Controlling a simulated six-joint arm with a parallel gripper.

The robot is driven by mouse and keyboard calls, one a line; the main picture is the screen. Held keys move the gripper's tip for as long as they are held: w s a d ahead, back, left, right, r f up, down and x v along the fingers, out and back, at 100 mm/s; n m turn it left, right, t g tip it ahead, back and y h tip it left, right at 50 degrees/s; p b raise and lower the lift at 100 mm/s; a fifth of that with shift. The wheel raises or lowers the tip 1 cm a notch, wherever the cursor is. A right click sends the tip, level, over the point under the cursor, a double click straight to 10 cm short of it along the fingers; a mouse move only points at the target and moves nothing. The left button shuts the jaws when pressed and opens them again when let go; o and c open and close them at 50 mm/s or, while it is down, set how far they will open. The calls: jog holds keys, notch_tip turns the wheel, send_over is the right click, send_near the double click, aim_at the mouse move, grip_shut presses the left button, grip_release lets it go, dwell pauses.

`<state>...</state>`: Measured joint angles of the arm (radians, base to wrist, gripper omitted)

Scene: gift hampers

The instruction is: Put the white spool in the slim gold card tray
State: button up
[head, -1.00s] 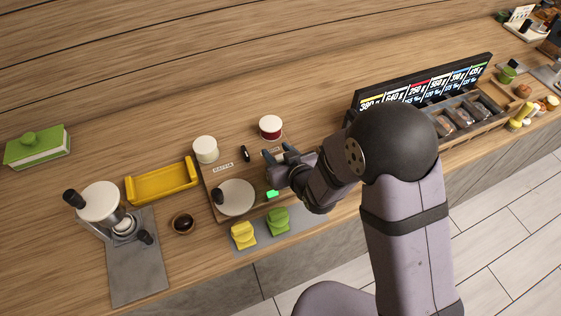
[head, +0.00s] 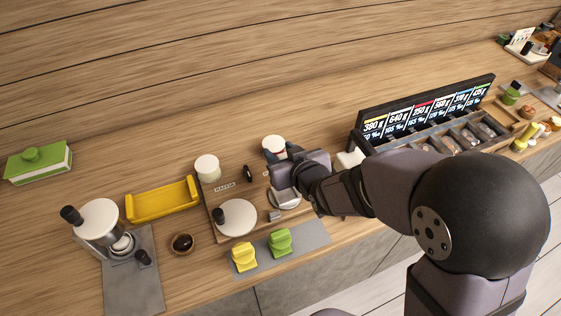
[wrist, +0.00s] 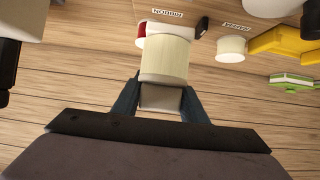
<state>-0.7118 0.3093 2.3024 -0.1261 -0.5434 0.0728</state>
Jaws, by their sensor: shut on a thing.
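My gripper (wrist: 160,92) is shut on a white spool (wrist: 166,62), a plain cream-white cylinder, which sits between the two fingers in the wrist view. In the head view my gripper (head: 281,155) is over the back edge of the wooden board, and it largely hides what it holds. The slim gold card tray (head: 163,200) lies on the counter left of the board, apart from my gripper. It also shows at the right of the wrist view (wrist: 280,40).
A green-lidded box (head: 38,162) is far left. A small dark bowl (head: 182,243) is in front of the tray. A price display (head: 425,108) stands right.

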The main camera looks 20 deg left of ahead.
jog(key=shift+r, duration=0.8)
